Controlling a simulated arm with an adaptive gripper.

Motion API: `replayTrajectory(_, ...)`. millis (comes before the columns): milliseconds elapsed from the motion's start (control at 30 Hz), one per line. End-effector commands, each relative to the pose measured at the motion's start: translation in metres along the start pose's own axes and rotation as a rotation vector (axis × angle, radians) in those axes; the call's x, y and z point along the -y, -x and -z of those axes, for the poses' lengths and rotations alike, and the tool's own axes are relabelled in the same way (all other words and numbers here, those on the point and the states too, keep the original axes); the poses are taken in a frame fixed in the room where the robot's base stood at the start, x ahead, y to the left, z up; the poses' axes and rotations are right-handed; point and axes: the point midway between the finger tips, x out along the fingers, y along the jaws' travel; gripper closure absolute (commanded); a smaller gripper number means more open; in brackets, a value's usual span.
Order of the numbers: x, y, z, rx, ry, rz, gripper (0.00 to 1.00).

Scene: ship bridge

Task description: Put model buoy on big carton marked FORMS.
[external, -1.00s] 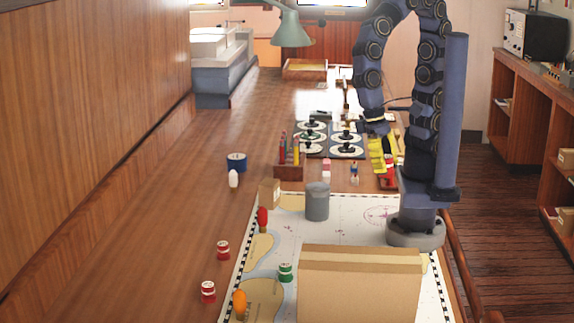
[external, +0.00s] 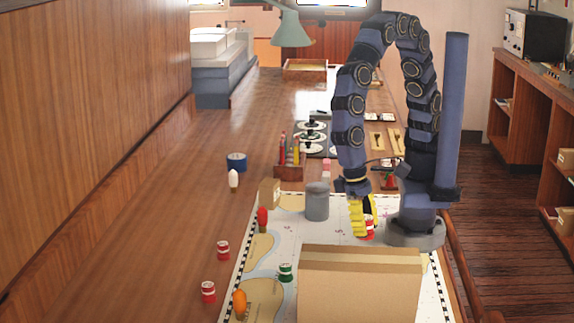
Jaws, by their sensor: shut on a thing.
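My gripper (external: 362,217), with yellow fingers, points down behind the big carton. It is shut on a small red-and-white thing (external: 369,230), mostly hidden by the fingers, which seems to be the model buoy. Whether it touches the chart below cannot be told. The big carton (external: 360,288) is plain tan cardboard and stands at the front of the chart, its top edge just below and in front of my gripper. No FORMS lettering shows on the sides in view.
A grey cup (external: 317,202) stands left of my gripper. Red-and-white cylinders (external: 223,250), a green one (external: 286,271), and red (external: 262,219) and orange (external: 239,303) rounded pieces lie left of the big carton. A pencil holder (external: 288,171) stands farther back. The left tabletop is mostly clear.

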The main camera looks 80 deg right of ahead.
Motion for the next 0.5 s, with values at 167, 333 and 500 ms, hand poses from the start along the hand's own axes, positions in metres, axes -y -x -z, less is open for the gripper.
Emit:
replayTrajectory(167, 0.007, -0.008, 0.002, 0.002, -0.001, 0.0, 0.89)
replayTrajectory(333, 0.011, -0.026, 0.006, 0.003, -0.002, 0.0, 0.89)
replayTrajectory(500, 0.011, -0.042, 0.011, 0.001, 0.0, 0.001, 0.89)
